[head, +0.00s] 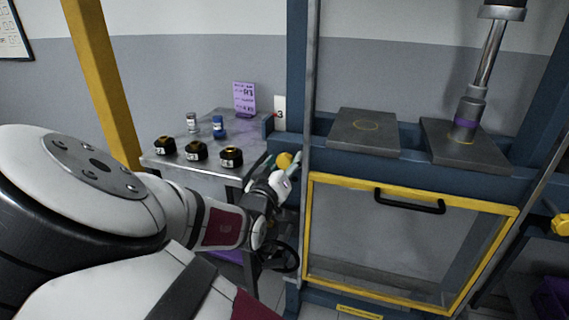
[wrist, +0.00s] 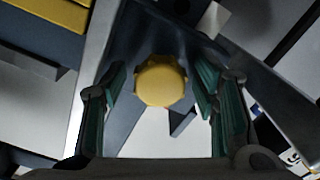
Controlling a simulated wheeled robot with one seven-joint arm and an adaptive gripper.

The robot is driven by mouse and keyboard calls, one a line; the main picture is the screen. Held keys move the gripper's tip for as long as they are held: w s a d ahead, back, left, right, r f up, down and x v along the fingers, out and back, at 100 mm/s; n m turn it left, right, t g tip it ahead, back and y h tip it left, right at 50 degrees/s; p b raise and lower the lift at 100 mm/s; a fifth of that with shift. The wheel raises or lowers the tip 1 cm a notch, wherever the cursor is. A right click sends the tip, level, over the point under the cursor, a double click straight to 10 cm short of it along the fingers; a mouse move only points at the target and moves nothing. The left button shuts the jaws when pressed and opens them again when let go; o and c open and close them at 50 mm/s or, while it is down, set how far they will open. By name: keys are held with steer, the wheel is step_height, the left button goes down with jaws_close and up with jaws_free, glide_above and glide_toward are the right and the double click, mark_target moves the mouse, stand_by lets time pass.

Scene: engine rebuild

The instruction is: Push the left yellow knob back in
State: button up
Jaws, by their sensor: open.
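The left yellow knob (head: 284,160) sits on the left side of the blue press frame (head: 297,60) in the head view. In the wrist view the knob (wrist: 161,80) is seen face-on, round and yellow with a notched edge. My gripper (wrist: 162,95) is open, with one green-padded finger on each side of the knob in the picture. I cannot tell how deep the fingers reach around it or whether they touch it. In the head view my gripper (head: 275,172) is beside the knob and partly covers it. Another yellow knob (head: 561,225) shows at the far right.
A metal side table (head: 220,172) at the left holds several black numbered parts (head: 196,151), a blue-capped jar (head: 218,127) and a purple note (head: 244,99). The press has a yellow-framed clear guard (head: 412,177) with a black handle (head: 410,201), close to the right of my gripper.

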steer(key=shift+s, duration=0.1)
steer(key=v, duration=1.1)
steer(key=shift+s+a, duration=0.2)
steer(key=shift+s, duration=0.15)
